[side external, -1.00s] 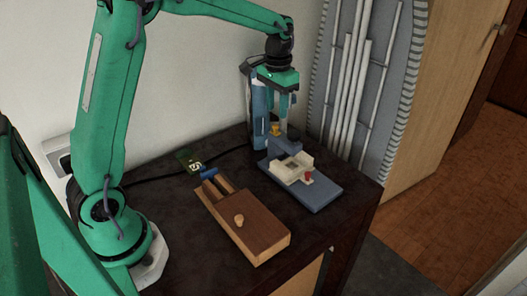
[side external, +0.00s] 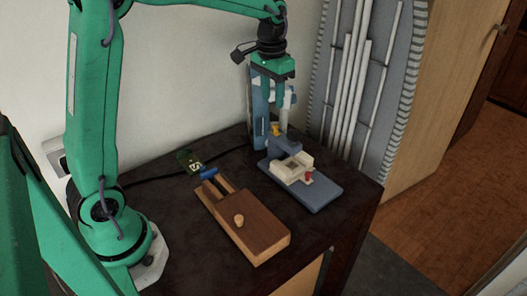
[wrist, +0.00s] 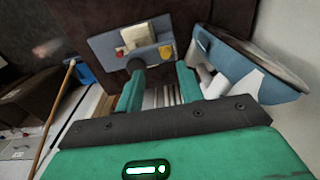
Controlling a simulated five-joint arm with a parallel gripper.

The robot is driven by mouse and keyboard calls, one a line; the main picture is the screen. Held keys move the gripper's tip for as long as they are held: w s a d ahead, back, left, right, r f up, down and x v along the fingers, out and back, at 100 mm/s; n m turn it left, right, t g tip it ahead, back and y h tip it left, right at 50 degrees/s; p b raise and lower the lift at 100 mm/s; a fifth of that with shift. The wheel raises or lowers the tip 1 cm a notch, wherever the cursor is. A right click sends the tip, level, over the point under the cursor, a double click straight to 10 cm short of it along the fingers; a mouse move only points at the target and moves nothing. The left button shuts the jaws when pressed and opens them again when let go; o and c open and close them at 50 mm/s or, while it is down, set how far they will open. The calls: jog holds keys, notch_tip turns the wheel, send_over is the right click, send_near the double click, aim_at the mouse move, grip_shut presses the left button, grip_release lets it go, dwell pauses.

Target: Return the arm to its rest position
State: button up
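My gripper (side external: 274,108) hangs pointing down at the back of the dark table, above and behind the blue-based fixture. In the wrist view my gripper (wrist: 160,72) shows two green fingers spread apart, with nothing seen between them. The blue-based fixture (side external: 318,196) carries a cream block and red and yellow parts. It also shows in the wrist view (wrist: 105,48), beyond the fingertips. The arm is still bent out over the table.
A wooden box (side external: 262,228) with a round knob lies at the table's front middle. A small green circuit board (side external: 188,160) lies near the wall. A blue and white upright object (side external: 257,112) stands close beside my gripper. A grey panel with white tubes (side external: 360,80) stands behind.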

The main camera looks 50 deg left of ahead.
jog(key=s+d+r+t, duration=0.1)
jog(key=s+d+t, duration=0.1)
jog(key=s, duration=0.9)
jog(key=s+d+r+t, duration=0.1)
jog(key=s+d+t, duration=0.1)
jog(key=s, duration=0.9)
jog(key=shift+s+d+r+t, duration=0.15)
jog(key=shift+s+d+t, duration=0.15)
jog(key=shift+d+t, duration=0.15)
dwell(1.1)
